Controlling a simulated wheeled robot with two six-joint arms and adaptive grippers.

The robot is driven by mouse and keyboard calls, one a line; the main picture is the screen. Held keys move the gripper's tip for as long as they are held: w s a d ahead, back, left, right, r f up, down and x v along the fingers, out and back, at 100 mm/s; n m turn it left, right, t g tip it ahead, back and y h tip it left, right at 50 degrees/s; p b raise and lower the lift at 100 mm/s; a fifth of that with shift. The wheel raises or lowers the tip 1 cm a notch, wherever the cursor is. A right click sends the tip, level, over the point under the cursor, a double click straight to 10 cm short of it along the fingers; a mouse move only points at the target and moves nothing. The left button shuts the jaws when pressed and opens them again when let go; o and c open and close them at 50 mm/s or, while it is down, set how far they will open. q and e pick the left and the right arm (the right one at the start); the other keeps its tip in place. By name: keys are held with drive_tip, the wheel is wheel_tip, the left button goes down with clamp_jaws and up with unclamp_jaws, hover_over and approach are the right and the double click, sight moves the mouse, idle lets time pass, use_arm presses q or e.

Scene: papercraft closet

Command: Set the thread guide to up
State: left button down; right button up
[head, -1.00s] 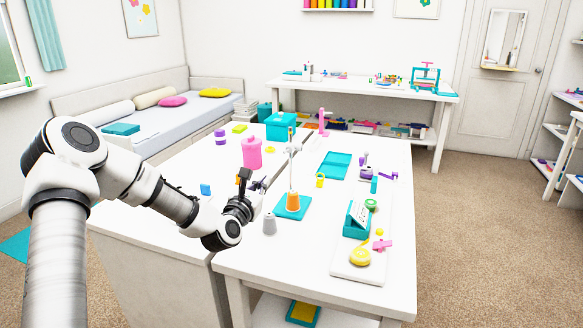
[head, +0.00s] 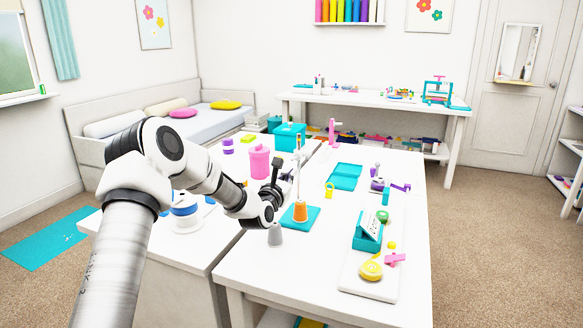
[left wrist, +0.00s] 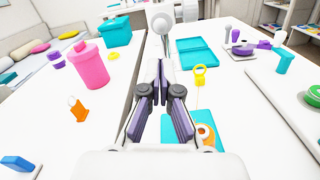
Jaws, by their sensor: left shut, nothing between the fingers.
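An orange spool (head: 300,211) stands on a teal plate (head: 313,217) near the middle of the white table; both also show in the left wrist view, spool (left wrist: 206,134) and plate (left wrist: 176,124). My left gripper (head: 278,161) is shut and empty, just left of the rod in the head view. Its closed fingers (left wrist: 160,66) point forward in the left wrist view. My right gripper is not in view.
A grey cone (head: 275,236) stands in front of the spool. A pink canister (head: 259,161) and teal box (head: 289,136) stand behind. A yellow item (head: 329,189) and open teal tray (head: 345,176) lie to the right. A white board (head: 371,280) with small tools fills the right front.

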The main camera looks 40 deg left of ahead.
use_arm(q)
drive_tip(key=r, duration=0.2)
drive_tip(key=shift+w+d+r, duration=0.15)
drive_tip(key=shift+d+r, duration=0.1)
drive_tip(key=shift+r, duration=0.1)
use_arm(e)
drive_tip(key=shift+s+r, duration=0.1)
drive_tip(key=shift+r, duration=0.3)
use_arm(q)
drive_tip(key=shift+a+r+p, duration=0.1)
drive_tip(key=shift+r+p, duration=0.3)
drive_tip(key=shift+r, duration=1.6)
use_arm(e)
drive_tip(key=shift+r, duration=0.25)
use_arm(q)
wheel_tip(320, 180, down, 6)
drive_tip(key=s+b, duration=0.1)
drive_tip(key=b, duration=0.5)
drive_tip(key=r+p+v, duration=0.1)
drive_tip(key=p+v, duration=0.1)
drive_tip(key=v, duration=0.7)
drive_tip(key=shift+s+r, duration=0.3)
drive_tip(key=shift+s, duration=0.15)
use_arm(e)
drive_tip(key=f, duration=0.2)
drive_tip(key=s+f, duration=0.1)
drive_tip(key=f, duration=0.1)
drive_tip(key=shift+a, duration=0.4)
